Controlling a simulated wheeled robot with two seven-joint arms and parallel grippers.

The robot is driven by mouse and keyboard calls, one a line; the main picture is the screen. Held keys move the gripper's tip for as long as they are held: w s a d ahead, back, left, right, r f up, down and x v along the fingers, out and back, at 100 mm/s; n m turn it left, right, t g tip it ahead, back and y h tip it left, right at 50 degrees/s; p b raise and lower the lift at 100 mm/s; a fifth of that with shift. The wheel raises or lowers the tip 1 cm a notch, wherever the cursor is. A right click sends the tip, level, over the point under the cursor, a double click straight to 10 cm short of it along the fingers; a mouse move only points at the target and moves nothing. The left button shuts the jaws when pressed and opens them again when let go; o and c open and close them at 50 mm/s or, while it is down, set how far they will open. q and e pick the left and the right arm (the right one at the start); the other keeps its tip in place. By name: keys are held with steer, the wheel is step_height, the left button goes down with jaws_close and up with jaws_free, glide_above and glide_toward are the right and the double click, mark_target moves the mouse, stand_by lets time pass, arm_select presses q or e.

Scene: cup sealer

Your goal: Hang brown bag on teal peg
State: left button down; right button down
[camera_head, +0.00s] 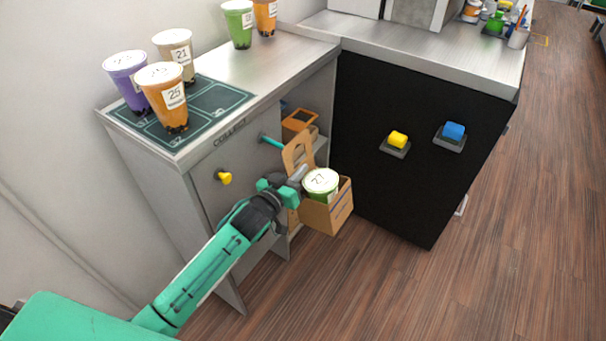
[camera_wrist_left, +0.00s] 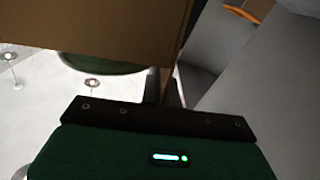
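The brown bag (camera_head: 332,214) is an open cardboard carrier with a tall handle panel (camera_head: 298,150). It holds a green cup with a white lid marked 27 (camera_head: 320,183). My left gripper (camera_head: 297,177) is at the handle side of the bag and appears shut on it, with the bag off the floor; the fingertips are partly hidden. In the left wrist view a brown panel (camera_wrist_left: 100,30) fills the upper left, close to the gripper. The teal peg (camera_head: 271,140) sticks out of the grey counter front, just left of the handle's top. My right gripper is not in view.
A yellow peg (camera_head: 224,177) sits left on the same front. Another brown carrier (camera_head: 299,121) stands in the open shelf behind. Cups stand on the counter's dark mat (camera_head: 214,101). A black cabinet (camera_head: 400,190) with yellow and blue buttons is at right.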

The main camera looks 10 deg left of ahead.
arm_select(q)
steer(key=shift+w+a, duration=0.25)
steer(key=shift+a, duration=0.4)
steer(key=shift+w+a+f+b, duration=0.1)
steer(key=shift+w+a+b, duration=0.1)
steer(key=shift+a+b, duration=0.4)
steer(key=shift+w+a+f, duration=0.2)
steer(key=shift+a+f, duration=0.25)
steer(key=shift+w+a+f, duration=0.15)
steer(key=shift+a+f, duration=0.25)
steer(key=shift+a, duration=0.05)
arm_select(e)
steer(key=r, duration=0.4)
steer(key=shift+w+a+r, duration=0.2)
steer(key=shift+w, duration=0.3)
arm_select(q)
steer(key=c, duration=2.1)
jaws_free()
